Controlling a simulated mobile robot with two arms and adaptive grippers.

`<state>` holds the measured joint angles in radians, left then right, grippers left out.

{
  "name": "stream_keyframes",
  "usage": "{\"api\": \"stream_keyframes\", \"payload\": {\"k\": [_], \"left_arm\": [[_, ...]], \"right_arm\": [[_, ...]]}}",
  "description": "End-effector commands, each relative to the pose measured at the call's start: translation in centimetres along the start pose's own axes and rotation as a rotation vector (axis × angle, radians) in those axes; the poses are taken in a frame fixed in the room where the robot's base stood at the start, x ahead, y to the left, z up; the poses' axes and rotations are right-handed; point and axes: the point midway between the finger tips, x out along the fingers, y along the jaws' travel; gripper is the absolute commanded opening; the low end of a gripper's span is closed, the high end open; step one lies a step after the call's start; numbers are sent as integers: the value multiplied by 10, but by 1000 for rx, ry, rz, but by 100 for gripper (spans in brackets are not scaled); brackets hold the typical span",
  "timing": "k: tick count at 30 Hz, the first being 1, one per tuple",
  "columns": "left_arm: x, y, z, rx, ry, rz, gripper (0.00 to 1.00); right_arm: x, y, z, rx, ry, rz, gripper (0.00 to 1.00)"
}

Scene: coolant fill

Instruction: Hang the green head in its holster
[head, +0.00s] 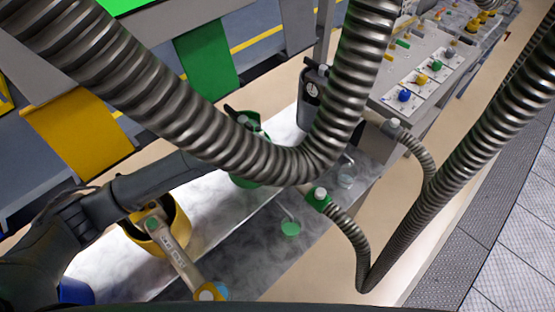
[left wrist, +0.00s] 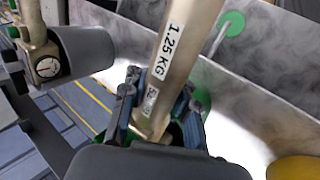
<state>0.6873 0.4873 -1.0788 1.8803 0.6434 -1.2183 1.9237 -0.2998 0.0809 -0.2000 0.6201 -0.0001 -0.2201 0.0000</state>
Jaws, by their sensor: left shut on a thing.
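My left gripper (head: 243,119) is at the green holster (head: 245,182), mostly hidden behind a thick ribbed hose in the head view. In the left wrist view its jaws (left wrist: 157,108) are shut on a metal body labelled 1.25 KG (left wrist: 178,45), which I take as the green head. Green rim of the holster (left wrist: 203,98) shows just behind and beside the jaws. The head is at the holster's mouth; whether it is seated inside cannot be told. My right gripper is in neither view.
A yellow holster (head: 180,222) with a labelled metal head (head: 177,255) stands nearby. A grey holster with a gauge (left wrist: 47,67) is on the other side. Ribbed hoses (head: 345,90) hang across the space. A green disc on a rod (head: 290,228) stands by the steel ledge.

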Motion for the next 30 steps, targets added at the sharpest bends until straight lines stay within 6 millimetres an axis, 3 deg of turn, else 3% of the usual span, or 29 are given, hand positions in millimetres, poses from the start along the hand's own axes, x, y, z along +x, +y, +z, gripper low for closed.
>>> {"api": "stream_keyframes", "payload": {"k": [14,15,19,30], "left_arm": [[5,-4,0,0,1,-4,0],[5,-4,0,1,1,-4,27],[4,-4,0,0,1,-4,53],[2,-6,0,-2,-1,-8,56]], "right_arm": [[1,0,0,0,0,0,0],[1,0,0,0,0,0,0],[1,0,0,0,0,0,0],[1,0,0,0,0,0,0]]}}
